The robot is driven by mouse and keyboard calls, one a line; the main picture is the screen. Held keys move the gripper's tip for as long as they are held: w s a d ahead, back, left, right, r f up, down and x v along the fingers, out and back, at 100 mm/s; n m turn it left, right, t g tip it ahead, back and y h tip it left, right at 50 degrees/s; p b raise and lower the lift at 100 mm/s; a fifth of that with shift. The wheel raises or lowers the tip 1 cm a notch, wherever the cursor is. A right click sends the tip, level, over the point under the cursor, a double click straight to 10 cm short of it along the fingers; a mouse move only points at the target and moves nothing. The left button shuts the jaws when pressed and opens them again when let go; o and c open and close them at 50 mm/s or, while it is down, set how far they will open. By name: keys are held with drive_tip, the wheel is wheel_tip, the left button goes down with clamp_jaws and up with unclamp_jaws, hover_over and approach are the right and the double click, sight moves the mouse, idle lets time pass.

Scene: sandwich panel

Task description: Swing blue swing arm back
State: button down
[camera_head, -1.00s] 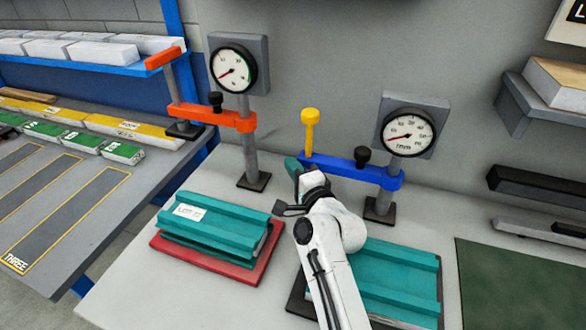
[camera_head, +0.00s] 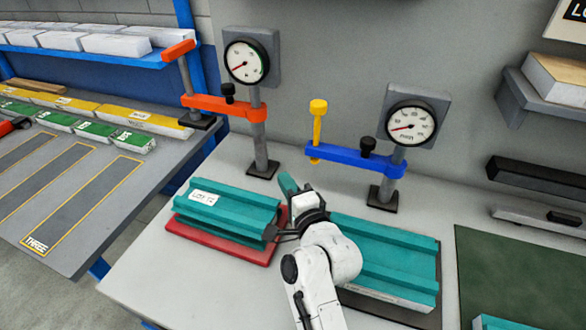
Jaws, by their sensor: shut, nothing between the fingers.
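The blue swing arm (camera_head: 340,155) is mounted on the right-hand gauge post (camera_head: 388,182). It reaches left from the post, roughly along the back wall. A yellow upright handle (camera_head: 318,118) stands at its free left end, and a black knob (camera_head: 368,146) sits on top nearer the post. My gripper (camera_head: 288,183) is in front of and below the arm's free end, slightly to its left, and appears apart from it. The gripper is shut and empty. Its teal tip shows, but my wrist hides part of it.
An orange swing arm (camera_head: 215,105) stands on the left post. Teal panels lie on a red base (camera_head: 190,232) at left and on a dark base (camera_head: 375,300) at right. A green mat (camera_head: 510,265) lies far right. Wall shelves (camera_head: 545,95) are at right.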

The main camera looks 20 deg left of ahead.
drive_tip(key=s, duration=0.3)
drive_tip(key=shift+s+d, duration=0.1)
drive_tip(key=shift+s, duration=0.3)
